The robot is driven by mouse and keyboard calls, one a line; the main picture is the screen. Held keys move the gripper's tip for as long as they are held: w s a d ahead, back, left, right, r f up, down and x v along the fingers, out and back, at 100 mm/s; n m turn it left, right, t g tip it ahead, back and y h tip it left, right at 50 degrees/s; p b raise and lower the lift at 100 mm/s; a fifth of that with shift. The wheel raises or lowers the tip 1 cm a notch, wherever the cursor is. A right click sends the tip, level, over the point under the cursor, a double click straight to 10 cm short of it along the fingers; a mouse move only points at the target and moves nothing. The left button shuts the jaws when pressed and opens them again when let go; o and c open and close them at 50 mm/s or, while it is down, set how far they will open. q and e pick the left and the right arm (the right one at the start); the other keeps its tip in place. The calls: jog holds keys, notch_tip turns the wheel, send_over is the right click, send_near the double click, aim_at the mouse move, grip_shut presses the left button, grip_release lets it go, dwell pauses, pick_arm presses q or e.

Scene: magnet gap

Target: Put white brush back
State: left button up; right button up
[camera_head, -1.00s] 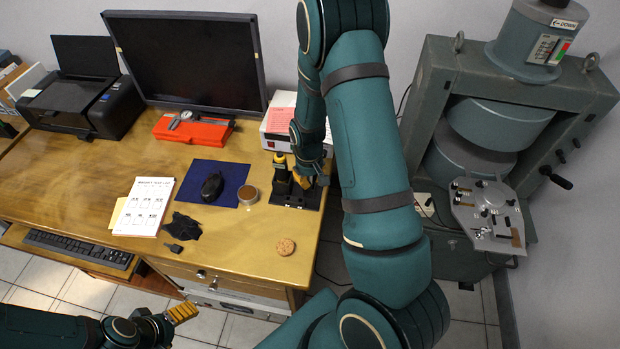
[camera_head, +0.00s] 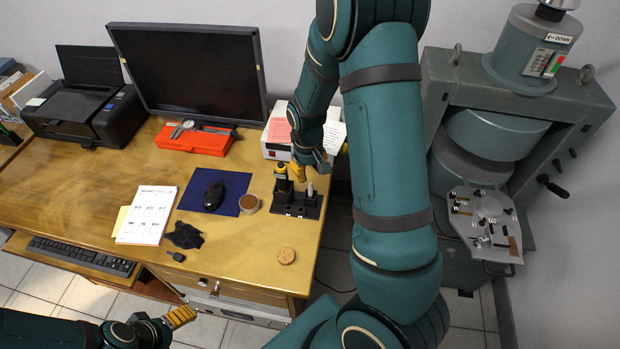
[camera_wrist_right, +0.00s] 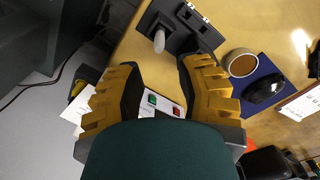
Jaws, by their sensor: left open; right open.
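A black holder (camera_head: 297,208) stands near the right edge of the wooden desk. A pale upright piece, which looks like the white brush (camera_head: 311,190), stands in its right part; its bristles are not visible. It also shows in the right wrist view (camera_wrist_right: 159,41), standing in the black holder (camera_wrist_right: 182,32). My right gripper (camera_head: 299,171) is open and empty, just behind the holder and apart from the brush. In its wrist view the two yellow fingers (camera_wrist_right: 160,80) are spread. My left gripper (camera_head: 180,318) is in front of the desk, away from everything; it is open.
A white box (camera_head: 279,137) stands behind.

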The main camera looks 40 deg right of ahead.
pick_arm(q)
jog(key=shift+w+r, duration=0.15)
jog(key=shift+r, duration=0.2)
pick_arm(e)
jog(key=shift+r, duration=1.7)
jog(key=a+f, duration=0.3)
jog(key=a, duration=0.2)
jog(key=s+a+f+y, duration=0.1)
jog(key=a+f, duration=0.3)
jog(key=s+a+f+y, duration=0.1)
jog(key=a+f, duration=0.2)
jog(key=a, duration=0.2)
jog(key=shift+s+a+f+t, duration=0.15)
jog(key=shift+a+t, duration=0.2)
jog(key=shift+t, duration=0.05)
jog(key=s+a+f+y, duration=0.1)
jog(key=s+a, duration=0.1)
jog(key=a, duration=0.2)
jog(key=s+a+f, duration=0.1)
jog(key=s+a, duration=0.1)
jog(key=a, duration=0.2)
jog(key=s+a+f+t+y, duration=0.1)
jog(key=s+a, duration=0.1)
jog(key=a, duration=0.2)
jog(key=shift+s+f+m+y, duration=0.15)
jog(key=shift+f+m+y, duration=0.15)
jog(key=shift+f, duration=0.1)
pick_arm(q)
jog(key=c, duration=0.4)
jog(key=shift+c, duration=0.4)
